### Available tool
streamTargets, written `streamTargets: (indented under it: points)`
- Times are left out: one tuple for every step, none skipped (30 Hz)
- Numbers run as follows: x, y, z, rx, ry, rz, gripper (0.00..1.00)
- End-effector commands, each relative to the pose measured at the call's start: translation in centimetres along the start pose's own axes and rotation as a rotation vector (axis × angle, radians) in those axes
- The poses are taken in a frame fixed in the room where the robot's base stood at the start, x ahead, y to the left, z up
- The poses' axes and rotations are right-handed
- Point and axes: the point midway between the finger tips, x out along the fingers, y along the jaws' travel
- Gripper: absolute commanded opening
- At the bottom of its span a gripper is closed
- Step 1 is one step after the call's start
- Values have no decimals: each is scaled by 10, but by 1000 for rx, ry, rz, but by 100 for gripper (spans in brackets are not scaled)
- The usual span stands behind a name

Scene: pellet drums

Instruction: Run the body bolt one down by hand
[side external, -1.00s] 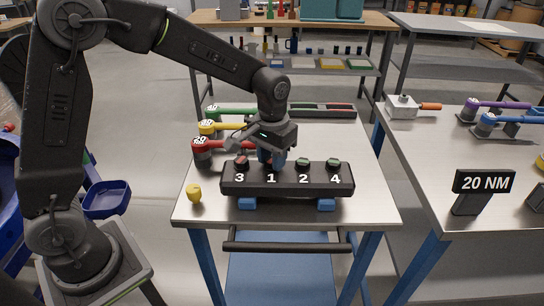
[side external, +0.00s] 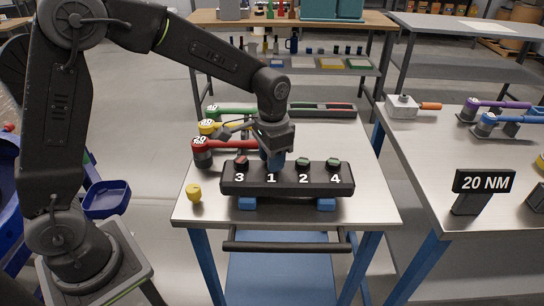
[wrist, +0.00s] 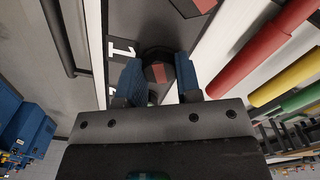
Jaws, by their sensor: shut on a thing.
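The black body block (side external: 287,181) rests on blue feet on the steel cart, its front marked 3, 1, 2, 4. My gripper (side external: 271,164) points down at position 1. Its blue fingers are shut on the head of bolt one (wrist: 159,72), one finger on each side. The head is dark with a red patch in the wrist view; in the side view the fingers hide it. Bolt three (side external: 241,162), with a reddish top, stands to the left. Bolts two (side external: 303,162) and four (side external: 333,162), with green tops, stand to the right.
Red (side external: 228,147), yellow (side external: 208,128) and green (side external: 232,111) torque wrenches lie behind the block. A yellow cap-like piece (side external: 194,193) stands at the cart's front left. A 20 NM sign (side external: 484,182) stands on the right bench. The cart's right side is clear.

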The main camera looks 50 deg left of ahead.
Motion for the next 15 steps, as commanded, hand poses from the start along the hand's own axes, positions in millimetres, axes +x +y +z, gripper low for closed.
streamTargets:
  points:
    - [-2,0,-1,43,3,0,8]
    - [-2,0,-1,70,3,0,8]
    - [-2,0,-1,106,3,0,8]
    - [-2,0,-1,132,4,0,8]
    - [-2,0,-1,157,4,0,8]
    - [-2,0,-1,190,4,-1,8]
    - [-3,0,-1,213,4,-1,8]
    - [-3,0,-1,236,4,-1,8]
    - [-3,0,-1,264,5,-1,8]
    - [-3,0,-1,286,5,-1,8]
    - [-3,0,-1,305,5,-1,8]
    - [-3,0,-1,329,5,-1,8]
    - [-3,0,-1,347,5,-1,8]
    - [-3,0,-1,362,6,-1,8]
    - [-4,0,-1,382,6,-1,8]
